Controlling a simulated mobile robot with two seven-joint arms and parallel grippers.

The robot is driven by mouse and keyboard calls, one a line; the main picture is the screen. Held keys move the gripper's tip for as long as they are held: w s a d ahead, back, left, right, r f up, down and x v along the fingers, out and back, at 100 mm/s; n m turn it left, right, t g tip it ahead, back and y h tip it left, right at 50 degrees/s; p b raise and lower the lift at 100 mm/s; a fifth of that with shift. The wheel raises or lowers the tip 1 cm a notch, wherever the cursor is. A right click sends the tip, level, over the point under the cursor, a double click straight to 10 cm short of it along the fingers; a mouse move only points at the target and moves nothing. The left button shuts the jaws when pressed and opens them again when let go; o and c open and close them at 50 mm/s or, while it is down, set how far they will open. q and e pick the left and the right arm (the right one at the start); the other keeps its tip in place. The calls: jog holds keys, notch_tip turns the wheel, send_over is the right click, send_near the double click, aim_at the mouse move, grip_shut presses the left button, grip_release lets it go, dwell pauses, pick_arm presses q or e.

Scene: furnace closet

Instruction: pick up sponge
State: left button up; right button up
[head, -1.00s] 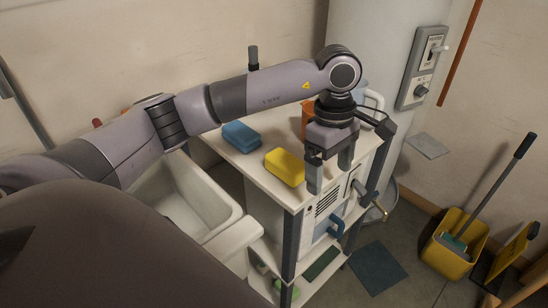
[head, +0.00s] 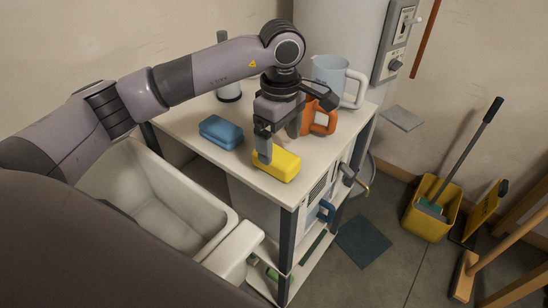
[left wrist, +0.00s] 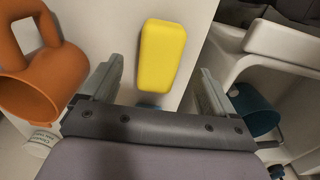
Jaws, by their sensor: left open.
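A yellow sponge (head: 280,165) lies on the white top of the cart (head: 250,178), near its front edge. My left gripper (head: 279,144) is open and empty, pointing down over the sponge, and one finger hides part of it. In the left wrist view the sponge (left wrist: 162,55) lies between and beyond the two open fingers (left wrist: 160,75), with nothing gripped. A blue sponge-like block (head: 221,132) lies to the left of the yellow one. My right gripper is not in view.
An orange mug (head: 322,120) stands close to the right of the gripper, with a pale pitcher (head: 330,78) behind it. A white basin (head: 165,195) is left of the cart. A yellow bucket (head: 432,212) stands on the floor at right.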

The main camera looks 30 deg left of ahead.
aim_at(278, 155)
pick_arm(q)
jog(key=f+p, duration=0.1)
jog(key=f, duration=0.4)
jog(key=shift+a, duration=0.2)
jog(key=c, duration=1)
jog(key=shift+c, duration=0.2)
jog(key=shift+r, duration=0.15)
